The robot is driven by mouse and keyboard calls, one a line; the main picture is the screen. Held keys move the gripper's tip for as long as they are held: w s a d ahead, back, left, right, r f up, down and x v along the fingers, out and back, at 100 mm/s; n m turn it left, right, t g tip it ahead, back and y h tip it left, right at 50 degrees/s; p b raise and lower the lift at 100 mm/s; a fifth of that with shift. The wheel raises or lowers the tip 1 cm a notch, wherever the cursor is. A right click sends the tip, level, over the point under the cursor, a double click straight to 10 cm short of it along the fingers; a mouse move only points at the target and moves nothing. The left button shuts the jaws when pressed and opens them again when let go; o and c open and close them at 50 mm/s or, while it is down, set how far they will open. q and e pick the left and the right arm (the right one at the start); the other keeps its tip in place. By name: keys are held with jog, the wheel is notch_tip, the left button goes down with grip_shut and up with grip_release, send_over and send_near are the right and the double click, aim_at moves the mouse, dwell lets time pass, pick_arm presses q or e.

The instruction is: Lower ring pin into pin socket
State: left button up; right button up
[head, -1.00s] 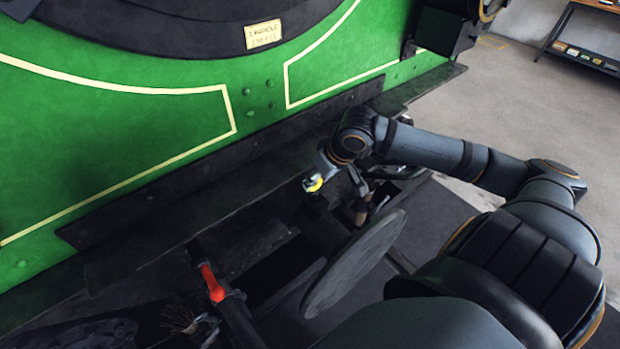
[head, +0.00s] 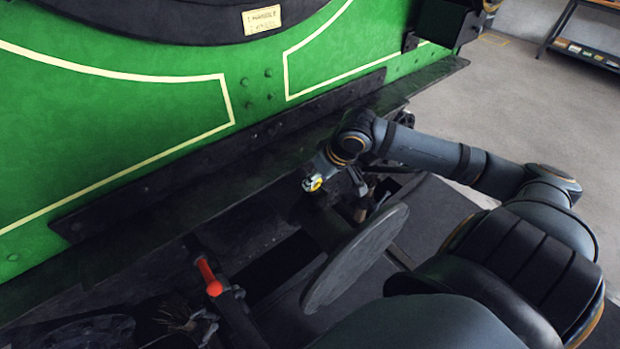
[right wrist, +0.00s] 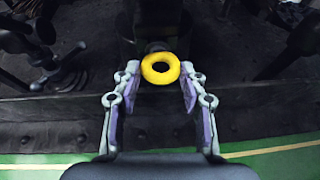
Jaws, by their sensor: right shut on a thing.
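The yellow ring of the ring pin (right wrist: 147,70) sits between the fingertips of my right gripper (right wrist: 160,75) in the right wrist view. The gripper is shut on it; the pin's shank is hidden. In the head view the ring pin (head: 315,183) is a small yellow spot at my right gripper (head: 325,178), close to the tram's dark lower edge. A dark block (right wrist: 150,22) lies just beyond the ring in the wrist view. I cannot tell whether it holds the pin socket, or whether the pin touches it. My left gripper is out of view.
The green tram body (head: 120,120) rises behind a dark footplate edge (head: 200,190). A grey disc (head: 355,260) stands tilted near my right gripper. A lever with a red grip (head: 209,278) is at lower left. Open floor (head: 540,110) lies at right.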

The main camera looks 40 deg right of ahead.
jog(key=shift+f, duration=0.45)
jog(key=o, duration=1.4)
jog(key=r, duration=0.3)
jog(key=a+r, duration=0.1)
jog(key=r, duration=0.6)
jog(key=shift+w+a+r, duration=0.2)
jog(key=shift+w+a, duration=0.05)
jog(key=shift+w, duration=0.15)
